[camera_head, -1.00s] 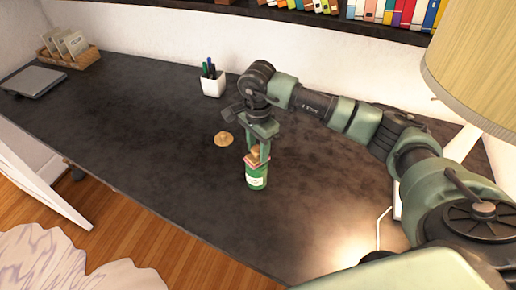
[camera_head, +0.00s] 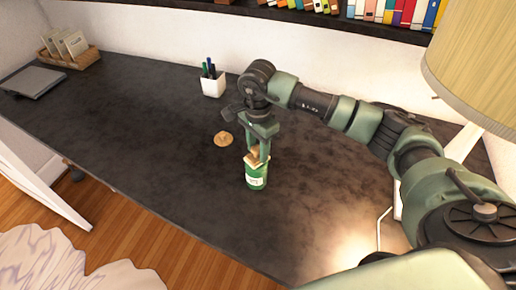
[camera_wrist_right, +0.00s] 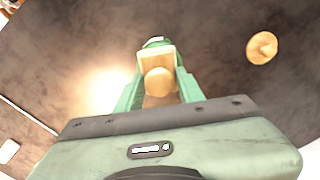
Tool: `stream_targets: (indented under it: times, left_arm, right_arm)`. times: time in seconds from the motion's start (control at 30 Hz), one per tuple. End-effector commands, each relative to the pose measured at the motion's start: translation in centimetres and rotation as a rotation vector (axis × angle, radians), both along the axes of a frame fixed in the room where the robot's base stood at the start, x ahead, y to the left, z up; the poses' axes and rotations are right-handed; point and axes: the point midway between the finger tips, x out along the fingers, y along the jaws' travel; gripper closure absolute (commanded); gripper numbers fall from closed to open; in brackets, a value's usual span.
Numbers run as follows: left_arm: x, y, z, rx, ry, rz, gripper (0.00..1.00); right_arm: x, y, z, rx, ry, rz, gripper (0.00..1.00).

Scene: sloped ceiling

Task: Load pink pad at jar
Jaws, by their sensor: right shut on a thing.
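The green jar (camera_head: 256,180) with a pale label stands upright on the dark desk. My right gripper (camera_head: 258,153) points down over it, shut on a tan block (camera_head: 252,160) at the jar's top. In the right wrist view the block (camera_wrist_right: 155,58) is squarish with a round knob (camera_wrist_right: 160,81) between the fingers, and a little of the green jar (camera_wrist_right: 156,42) shows beyond it. No pink surface shows now; the block's underside is hidden, and I cannot tell whether it touches the jar's contents. My left gripper is not in view.
A round tan lid-like piece (camera_head: 223,139) lies left of the jar. A white pen cup (camera_head: 213,84) stands behind, near the wall. A lamp (camera_head: 480,70) is at right, and a card tray (camera_head: 70,58) at far left. The desk's middle left is clear.

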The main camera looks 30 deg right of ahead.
Motion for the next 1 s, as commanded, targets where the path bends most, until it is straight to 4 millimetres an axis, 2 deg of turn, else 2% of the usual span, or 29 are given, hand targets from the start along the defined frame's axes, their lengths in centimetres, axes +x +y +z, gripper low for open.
stream_targets:
  times: [0.47, 1.0]
  left_arm:
    - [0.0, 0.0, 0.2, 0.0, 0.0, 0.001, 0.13]
    - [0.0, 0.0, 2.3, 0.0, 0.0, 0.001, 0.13]
  right_arm:
    - [-0.1, 0.0, 0.2, -0.001, 0.005, 0.001, 0.95]
    - [0.0, 0.0, 4.6, -0.001, 0.0, 0.002, 0.95]
